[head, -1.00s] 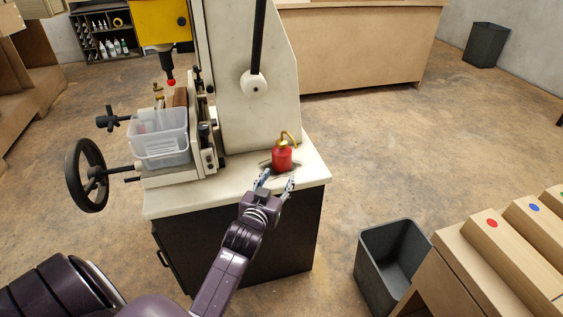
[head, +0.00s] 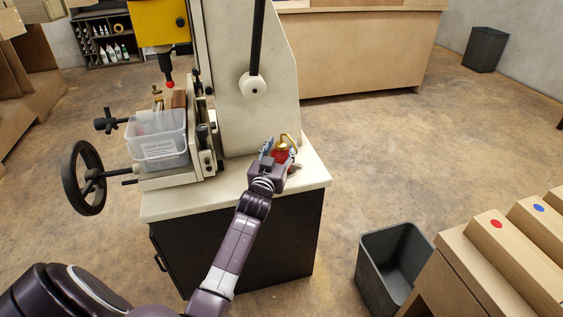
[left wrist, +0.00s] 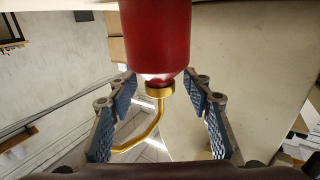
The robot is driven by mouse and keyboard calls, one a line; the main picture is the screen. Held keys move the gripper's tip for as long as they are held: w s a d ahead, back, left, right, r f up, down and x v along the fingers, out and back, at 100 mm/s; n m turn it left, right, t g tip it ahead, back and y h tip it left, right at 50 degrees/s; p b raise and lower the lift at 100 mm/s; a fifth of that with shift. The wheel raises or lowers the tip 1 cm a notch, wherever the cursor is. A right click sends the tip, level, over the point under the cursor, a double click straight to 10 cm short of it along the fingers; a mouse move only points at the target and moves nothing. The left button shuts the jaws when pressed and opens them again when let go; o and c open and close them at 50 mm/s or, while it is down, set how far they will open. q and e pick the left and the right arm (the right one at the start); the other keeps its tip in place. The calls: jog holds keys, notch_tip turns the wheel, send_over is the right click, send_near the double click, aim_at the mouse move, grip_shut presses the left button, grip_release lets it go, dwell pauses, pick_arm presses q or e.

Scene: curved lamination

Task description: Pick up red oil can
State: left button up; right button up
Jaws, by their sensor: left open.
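The red oil can (head: 282,154), with a gold neck and curved spout, stands on the white top of the machine stand, partly hidden by my left gripper. My left gripper (head: 279,155) is open, with one finger on either side of the can. In the left wrist view the red can (left wrist: 157,35) appears upside down, with its gold neck and spout toward the palm. The blue-padded fingers of the gripper (left wrist: 162,84) flank its neck end, with gaps showing on both sides. My right gripper is not in view.
The machine column (head: 240,110) rises just behind the can. A clear plastic bin (head: 160,150) and a black handwheel (head: 84,178) are at the left. A grey open bin (head: 392,262) stands on the floor at right, beside wooden blocks (head: 510,248).

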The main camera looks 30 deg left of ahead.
pick_arm(q)
grip_shut()
dwell(0.4)
jog(key=shift+r, duration=0.1)
